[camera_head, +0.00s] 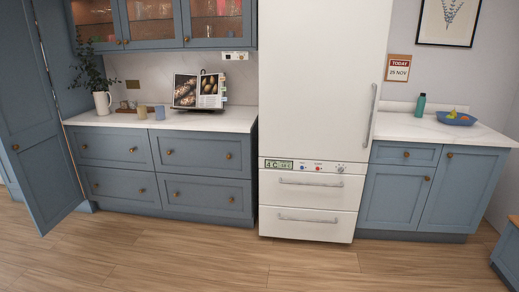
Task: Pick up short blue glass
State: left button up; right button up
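A short blue-grey glass (160,112) stands upright on the left white counter (225,117), close to the wall side of a tan cup (142,112). The two are small in the picture, and the blue one is just right of the tan one. Neither of my grippers shows in the head view.
A white jug with a plant (102,102) stands left of the cups, and an open cookbook (198,91) right. A tall white fridge (320,90) divides the counters. The right counter holds a green bottle (421,104) and blue fruit bowl (456,119). Wooden floor (190,255) is clear.

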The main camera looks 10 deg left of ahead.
aim_at(160, 111)
jog(key=i+u, duration=0.45)
jog(key=i, duration=0.3)
jog(key=i+l+u, duration=0.15)
jog(key=i+u, duration=0.3)
jog(key=i, duration=0.3)
jog(key=i+j, duration=0.25)
jog(key=i, duration=0.15)
jog(key=i+j, duration=0.25)
jog(key=i, duration=0.15)
jog(key=i+j, duration=0.25)
jog(key=i, duration=0.15)
jog(key=j+u, duration=0.05)
